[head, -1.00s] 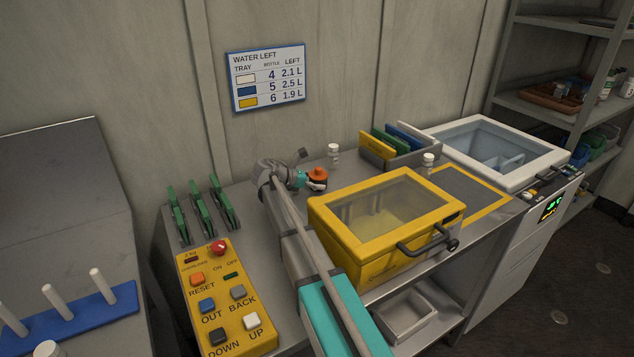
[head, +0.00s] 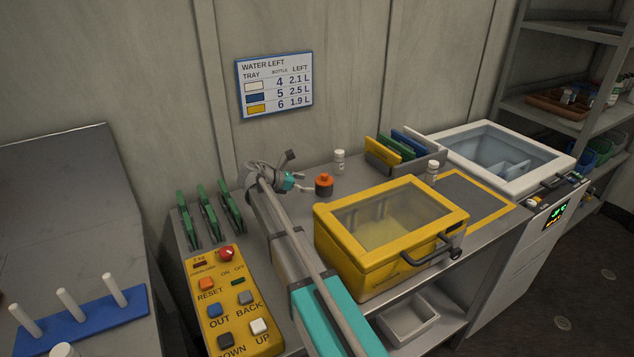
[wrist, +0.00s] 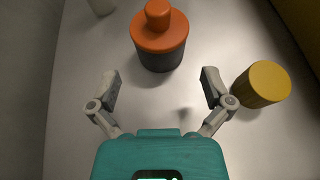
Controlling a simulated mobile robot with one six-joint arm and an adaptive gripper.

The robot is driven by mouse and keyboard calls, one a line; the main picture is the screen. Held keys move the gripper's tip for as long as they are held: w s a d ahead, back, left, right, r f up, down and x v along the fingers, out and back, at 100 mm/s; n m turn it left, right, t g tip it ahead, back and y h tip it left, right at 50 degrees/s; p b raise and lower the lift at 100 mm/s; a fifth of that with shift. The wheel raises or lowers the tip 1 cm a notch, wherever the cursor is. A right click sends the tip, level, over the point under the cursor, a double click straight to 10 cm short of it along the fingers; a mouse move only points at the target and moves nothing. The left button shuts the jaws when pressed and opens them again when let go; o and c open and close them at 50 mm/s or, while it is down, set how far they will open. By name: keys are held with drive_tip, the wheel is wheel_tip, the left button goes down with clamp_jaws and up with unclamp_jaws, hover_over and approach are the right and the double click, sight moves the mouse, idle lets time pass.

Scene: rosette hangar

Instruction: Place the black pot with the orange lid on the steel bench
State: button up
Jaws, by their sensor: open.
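The black pot with the orange lid (head: 324,185) stands upright on the steel bench (head: 262,250), behind the yellow glass-topped box. In the wrist view the pot (wrist: 160,42) is just beyond my fingertips, roughly centred between them. My gripper (head: 299,172) is left of the pot in the head view, apart from it. Its two fingers are spread wide with nothing between them, as the wrist view of my gripper (wrist: 161,88) shows. The pot's lower part is seen foreshortened from above in the wrist view.
The yellow box (head: 345,245) stands close in front of the pot. A white bottle (head: 339,162) is behind it. A yellow round object (wrist: 262,84) stands right of my fingers.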

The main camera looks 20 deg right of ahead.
drive_tip(key=shift+p+v, duration=0.85)
drive_tip(key=shift+v, duration=1.9)
drive_tip(key=shift+r, duration=0.1)
